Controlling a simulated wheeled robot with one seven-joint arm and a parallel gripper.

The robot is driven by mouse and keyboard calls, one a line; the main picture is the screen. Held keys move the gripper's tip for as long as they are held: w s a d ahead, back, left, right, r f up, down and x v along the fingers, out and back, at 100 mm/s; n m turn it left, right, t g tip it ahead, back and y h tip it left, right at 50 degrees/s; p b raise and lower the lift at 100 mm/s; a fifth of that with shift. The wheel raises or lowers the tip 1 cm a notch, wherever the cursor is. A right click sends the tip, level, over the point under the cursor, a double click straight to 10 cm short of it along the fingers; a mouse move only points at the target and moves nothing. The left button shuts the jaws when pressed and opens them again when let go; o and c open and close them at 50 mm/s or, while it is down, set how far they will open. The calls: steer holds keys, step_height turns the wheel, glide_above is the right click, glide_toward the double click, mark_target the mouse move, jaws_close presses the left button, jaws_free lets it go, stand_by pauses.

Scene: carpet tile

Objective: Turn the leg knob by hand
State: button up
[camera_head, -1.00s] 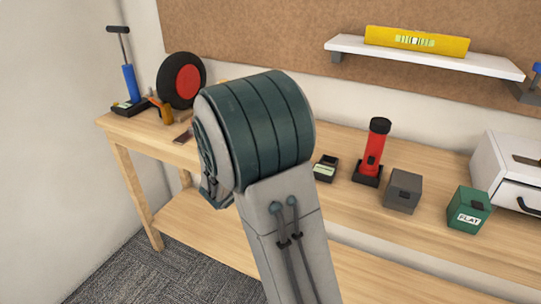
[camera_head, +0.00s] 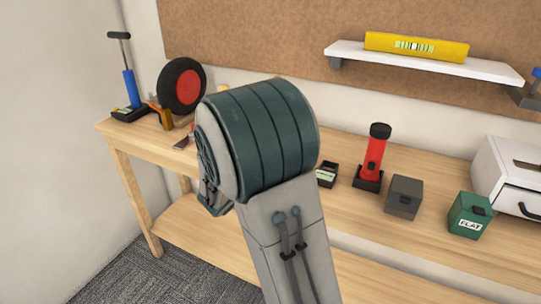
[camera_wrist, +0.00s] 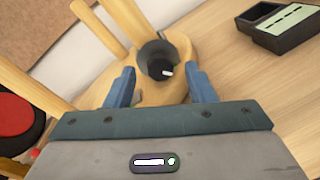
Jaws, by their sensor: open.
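In the wrist view, a dark round knob (camera_wrist: 160,68) with a white mark sits in a grey cup-shaped collar (camera_wrist: 153,50). The collar is on a rounded pale wooden piece (camera_wrist: 178,45), with wooden bars (camera_wrist: 103,42) running off to the left. My gripper (camera_wrist: 162,72) is open, its two blue fingers either side of the knob in the picture. I see a gap on each side and no clear contact. How far the fingertips are from the knob in depth I cannot tell. In the head view my arm hides the knob and most of the wooden piece.
The workbench (camera_head: 450,262) holds a black-and-red wheel (camera_head: 182,86), a blue pump (camera_head: 130,88), a red flashlight (camera_head: 374,152), a grey box (camera_head: 404,197), a green box (camera_head: 468,215) and a white drawer unit (camera_head: 505,175). A small dark tray (camera_wrist: 288,28) stands right of the knob.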

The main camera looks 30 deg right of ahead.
steer(key=f+v, duration=0.1)
steer(key=v, duration=1.2)
steer(key=shift+a+r+p, duration=0.15)
steer(key=shift+r+p, duration=0.15)
steer(key=shift+r, duration=0.25)
steer(key=s+d+r+m+g+y+p, duration=0.2)
steer(key=s+d+m+g+y+p, duration=0.15)
steer(key=s+m, duration=0.2)
steer(key=s+d+r+m+g+y+p, duration=0.1)
steer(key=s+d+m+g+y+p, duration=0.1)
steer(key=s+m+g+p, duration=0.4)
steer(key=s+a+r+m+t+y+p, duration=0.3)
steer(key=s+a+r+m+y+p, duration=0.1)
steer(key=s+a+r+m+y, duration=0.2)
steer(key=a+r+m+y, duration=0.1)
steer(key=a+y, duration=0.1)
steer(key=y, duration=0.1)
steer(key=shift+a+r+p, duration=0.2)
steer(key=shift+r+p, duration=0.1)
steer(key=shift+r, duration=0.05)
